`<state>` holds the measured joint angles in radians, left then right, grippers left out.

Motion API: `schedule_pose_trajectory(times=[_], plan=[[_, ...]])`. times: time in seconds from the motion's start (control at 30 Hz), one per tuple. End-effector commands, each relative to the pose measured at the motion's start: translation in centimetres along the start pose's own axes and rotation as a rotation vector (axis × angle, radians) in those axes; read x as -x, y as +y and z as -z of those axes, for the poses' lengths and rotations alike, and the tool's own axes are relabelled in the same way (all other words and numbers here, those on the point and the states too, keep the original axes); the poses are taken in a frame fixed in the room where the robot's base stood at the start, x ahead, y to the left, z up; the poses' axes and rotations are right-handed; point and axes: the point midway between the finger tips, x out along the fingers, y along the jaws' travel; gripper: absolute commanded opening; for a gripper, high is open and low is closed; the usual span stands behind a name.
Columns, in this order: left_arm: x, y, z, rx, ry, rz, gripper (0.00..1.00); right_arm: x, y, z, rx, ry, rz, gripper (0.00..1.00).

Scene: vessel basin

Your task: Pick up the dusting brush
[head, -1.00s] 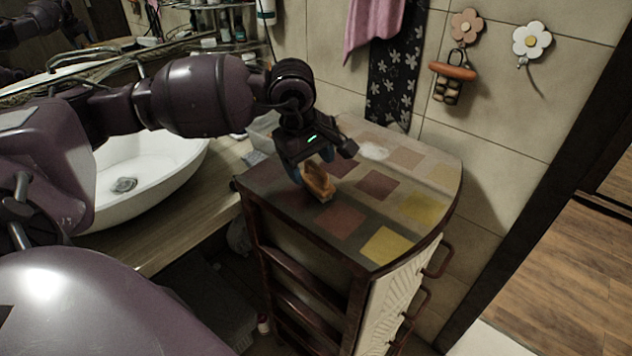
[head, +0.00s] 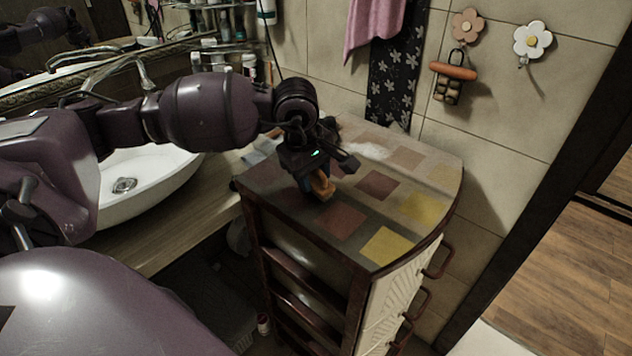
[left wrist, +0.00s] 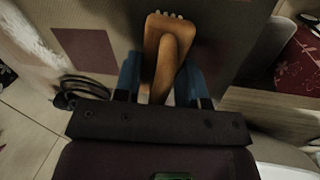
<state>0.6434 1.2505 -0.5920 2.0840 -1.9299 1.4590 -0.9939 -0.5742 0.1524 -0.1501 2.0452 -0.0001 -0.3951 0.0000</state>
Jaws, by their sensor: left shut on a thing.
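The dusting brush (head: 323,187) shows as a small orange-brown wooden piece at my left gripper, over the patterned top of the small cabinet (head: 278,192). My left gripper (head: 314,186) points down and is shut on the brush. In the left wrist view the brush (left wrist: 167,47) lies between the blue fingers of my left gripper (left wrist: 160,80), with pale bristle tips at its far end. The gripper hides part of the brush in the head view. I cannot tell whether the brush touches the cabinet top. My right gripper is not in view.
A white basin (head: 150,180) stands on the wooden counter at the left, with bottles on a shelf (head: 222,30) behind. A tiled wall with a pink towel (head: 372,25) and flower hooks (head: 531,38) rises behind the cabinet. The right part of the cabinet top is clear.

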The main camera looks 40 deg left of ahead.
Motion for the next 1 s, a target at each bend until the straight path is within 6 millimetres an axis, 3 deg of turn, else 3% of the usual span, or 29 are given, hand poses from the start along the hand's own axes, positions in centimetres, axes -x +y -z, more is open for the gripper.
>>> schedule_pose_trajectory(times=[0.3,0.47,0.67,1.0], plan=[[0.1,0.0,0.0,0.000,0.000,0.000,0.15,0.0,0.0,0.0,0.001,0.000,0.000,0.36],[1.2,0.3,0.1,0.000,0.002,-0.003,0.15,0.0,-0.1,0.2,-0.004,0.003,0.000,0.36],[5.0,1.1,0.1,-0.002,0.004,-0.008,0.15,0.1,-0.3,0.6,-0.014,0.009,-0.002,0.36],[13.6,2.8,0.0,0.000,0.003,-0.007,0.15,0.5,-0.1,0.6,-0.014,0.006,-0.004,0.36]])
